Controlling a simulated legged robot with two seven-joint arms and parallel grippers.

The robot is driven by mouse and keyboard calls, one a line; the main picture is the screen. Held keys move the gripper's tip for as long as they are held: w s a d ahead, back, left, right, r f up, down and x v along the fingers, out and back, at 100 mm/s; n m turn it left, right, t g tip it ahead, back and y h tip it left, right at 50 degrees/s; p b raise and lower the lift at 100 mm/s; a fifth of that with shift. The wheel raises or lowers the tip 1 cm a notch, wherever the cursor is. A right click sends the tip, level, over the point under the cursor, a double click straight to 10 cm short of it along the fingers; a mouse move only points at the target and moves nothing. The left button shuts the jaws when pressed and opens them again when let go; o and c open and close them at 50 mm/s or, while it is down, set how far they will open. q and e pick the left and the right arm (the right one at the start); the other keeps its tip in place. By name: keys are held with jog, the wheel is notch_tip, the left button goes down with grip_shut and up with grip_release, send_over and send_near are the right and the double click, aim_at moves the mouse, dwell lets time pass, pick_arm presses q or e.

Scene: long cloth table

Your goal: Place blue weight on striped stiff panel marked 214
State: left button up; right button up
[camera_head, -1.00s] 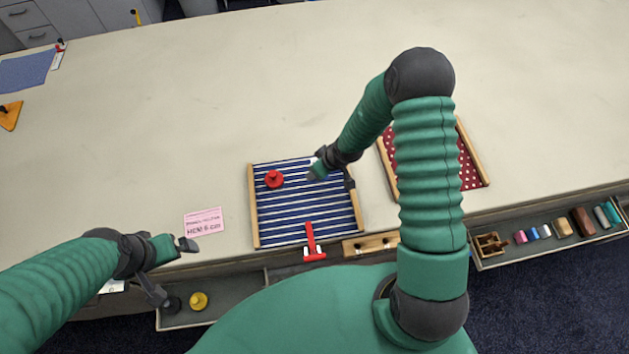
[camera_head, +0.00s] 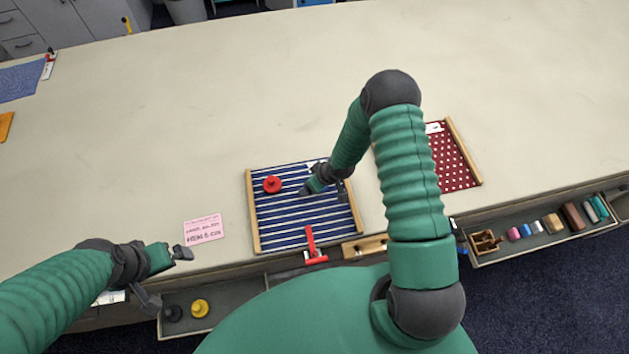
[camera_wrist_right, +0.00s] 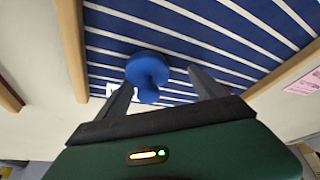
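The striped stiff panel (camera_head: 275,222), blue with white lines and wooden side rails, lies near the table's front edge. The blue weight (camera_wrist_right: 147,72) shows in the right wrist view over the stripes, between the fingers of my right gripper (camera_wrist_right: 162,80); it looks set down on the panel. The fingers are apart, with a clear gap on the right side of its knob. In the head view my right gripper (camera_head: 304,190) hides the weight. A white marking beside it is mostly covered. My left gripper (camera_head: 184,253) is left of the panel, with no object visible in it.
A red weight (camera_head: 272,184) stands on the panel, left of my right gripper. A red clamp (camera_head: 312,250) sits at its front edge. A red dotted panel (camera_head: 453,165) lies right. A pink card (camera_head: 203,229) lies left. Trays with a yellow weight (camera_head: 200,308) and blocks hang in front.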

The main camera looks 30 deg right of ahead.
jog(key=shift+s+a, duration=0.1)
jog(key=shift+d, duration=0.65)
jog(key=shift+s+d+r, duration=0.1)
jog(key=shift+d, duration=0.1)
jog(key=s+r+m+g+h+b, duration=0.1)
jog(key=s+r, duration=0.4)
jog(key=r, duration=0.4)
jog(key=s+r+m+h+b, duration=0.1)
jog(key=s+r, duration=0.3)
jog(key=r, duration=0.5)
jog(key=s+a+r+m+g, duration=0.1)
jog(key=s+a+r+m, duration=0.1)
jog(key=s+a+r, duration=0.45)
pick_arm(q)
jog(key=s+b+x, duration=0.3)
jog(key=b+x, duration=0.8)
jog(key=x, duration=0.2)
jog(key=shift+f+b, duration=0.35)
jog(key=shift+f, duration=0.1)
pick_arm(e)
jog(key=s+x, duration=0.2)
jog(key=x, duration=0.9)
jog(key=shift+f+y, duration=0.3)
jog(key=shift+f, duration=0.4)
